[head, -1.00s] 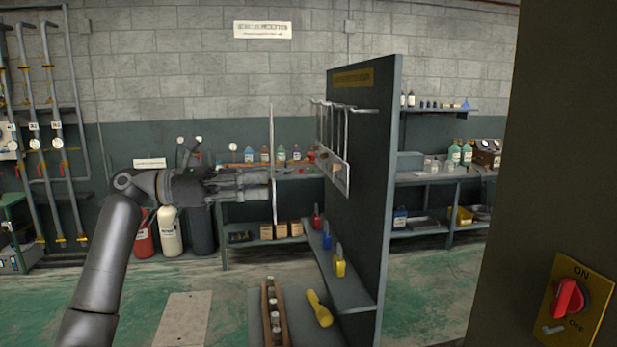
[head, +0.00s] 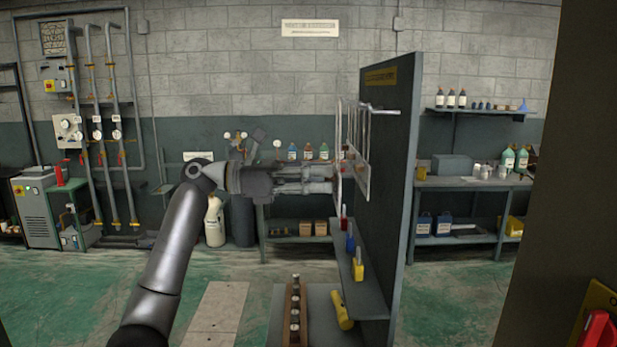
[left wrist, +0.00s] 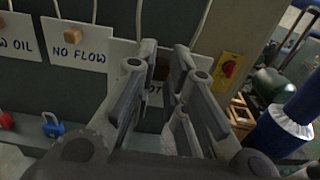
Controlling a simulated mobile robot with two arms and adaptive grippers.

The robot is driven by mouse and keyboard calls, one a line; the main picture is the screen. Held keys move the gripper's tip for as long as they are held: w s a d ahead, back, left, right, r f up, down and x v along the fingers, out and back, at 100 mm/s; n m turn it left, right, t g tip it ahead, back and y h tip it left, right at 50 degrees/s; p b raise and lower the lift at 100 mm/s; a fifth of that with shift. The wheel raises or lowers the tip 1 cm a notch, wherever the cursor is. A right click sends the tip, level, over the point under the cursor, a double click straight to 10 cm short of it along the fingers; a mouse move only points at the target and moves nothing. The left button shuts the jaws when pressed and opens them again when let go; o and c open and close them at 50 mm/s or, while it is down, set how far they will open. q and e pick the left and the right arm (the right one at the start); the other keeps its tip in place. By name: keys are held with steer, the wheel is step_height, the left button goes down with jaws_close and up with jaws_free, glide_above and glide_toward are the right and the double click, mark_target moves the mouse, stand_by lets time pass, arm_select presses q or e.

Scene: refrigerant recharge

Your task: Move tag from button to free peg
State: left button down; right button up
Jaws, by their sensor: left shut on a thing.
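My left gripper (head: 332,180) is shut on a white tag (left wrist: 154,98) by its brown knob (left wrist: 161,70). The tag is seen nearly edge-on in the head view (head: 338,204), with its thin loop rising above the fingers. Fingers hide most of its lettering; "OT" shows. The tag is beside the dark upright board (head: 390,180), close to its protruding pegs (head: 378,110). Other white tags (head: 363,182) hang there on long loops. In the left wrist view one reads "NO FLOW" (left wrist: 80,53). I cannot tell whether the held loop touches a peg. The button cannot be made out.
Red, blue and yellow padlocks (head: 357,268) are on the board's low shelf (head: 368,300). A yellow torch-like object (head: 342,310) and a wooden rack (head: 294,290) are below. A dark panel with a red switch (head: 602,332) stands at right.

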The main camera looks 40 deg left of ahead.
mark_target(336, 177)
arm_select(q)
steer(key=shift+x, duration=3.05)
steer(key=shift+w+d+f, duration=0.4)
steer(key=shift+d+f, duration=0.15)
steer(key=shift+f, duration=0.05)
arm_select(e)
steer(key=shift+w+d+f, duration=0.15)
steer(key=shift+w+d, duration=0.25)
steer(key=shift+d, duration=0.15)
steer(key=shift+d, duration=0.15)
arm_select(q)
steer(key=c, duration=1.4)
jaws_free()
arm_select(e)
steer(key=shift+d, duration=0.1)
steer(key=shift+d, duration=0.1)
